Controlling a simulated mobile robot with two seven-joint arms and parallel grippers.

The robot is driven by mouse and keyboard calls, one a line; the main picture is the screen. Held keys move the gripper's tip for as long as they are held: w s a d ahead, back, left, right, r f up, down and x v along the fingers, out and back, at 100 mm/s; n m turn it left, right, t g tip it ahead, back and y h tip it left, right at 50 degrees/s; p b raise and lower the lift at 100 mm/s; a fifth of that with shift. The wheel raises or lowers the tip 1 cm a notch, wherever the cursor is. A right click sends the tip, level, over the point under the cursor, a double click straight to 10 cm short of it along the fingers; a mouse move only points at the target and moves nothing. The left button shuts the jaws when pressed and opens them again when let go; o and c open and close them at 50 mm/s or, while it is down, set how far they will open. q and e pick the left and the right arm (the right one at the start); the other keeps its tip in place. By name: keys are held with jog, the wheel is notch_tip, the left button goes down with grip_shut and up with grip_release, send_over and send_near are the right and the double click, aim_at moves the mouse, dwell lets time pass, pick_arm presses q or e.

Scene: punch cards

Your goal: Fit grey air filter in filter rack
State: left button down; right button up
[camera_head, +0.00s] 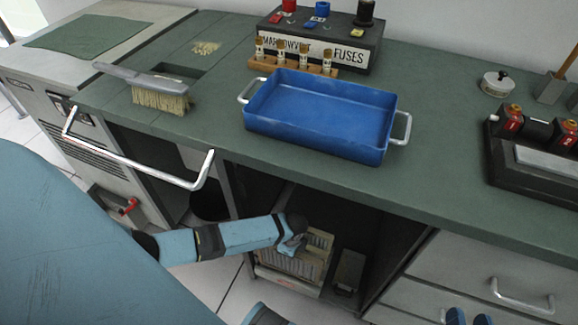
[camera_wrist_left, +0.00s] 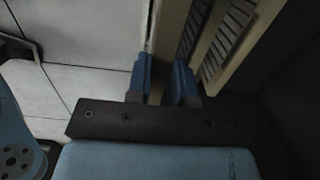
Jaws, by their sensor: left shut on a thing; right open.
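My left gripper (camera_head: 297,243) reaches into the open cabinet bay under the green counter. In the left wrist view its two blue fingers (camera_wrist_left: 161,85) are closed on the edge of a thin framed panel (camera_wrist_left: 172,35), which looks like the air filter. A pleated panel in a pale frame (camera_wrist_left: 232,40) stands beside it on the right. In the head view, pale slatted panels (camera_head: 290,266) show low in the bay, partly behind the gripper. I cannot tell filter from rack clearly there. My right gripper (camera_head: 468,316) is open at the bottom edge; only its blue fingertips show.
A blue tray (camera_head: 265,119) and a brush (camera_head: 150,85) lie on the counter (camera_head: 440,180) above. A metal bar handle (camera_head: 140,163) juts out at left. A small dark box (camera_head: 350,270) stands right of the panels. Drawers (camera_head: 470,270) close off the right side.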

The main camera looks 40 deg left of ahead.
aim_at(289, 262)
pick_arm(q)
jog(key=shift+p, duration=0.4)
dwell(0.6)
jog(key=shift+f, duration=0.15)
jog(key=shift+f+b, duration=0.6)
jog(key=shift+f, duration=0.9)
jog(key=shift+f+b, duration=0.7)
jog(key=shift+f, duration=0.65)
jog(key=shift+f, duration=0.1)
jog(key=shift+f+b, duration=0.65)
jog(key=shift+f, duration=0.3)
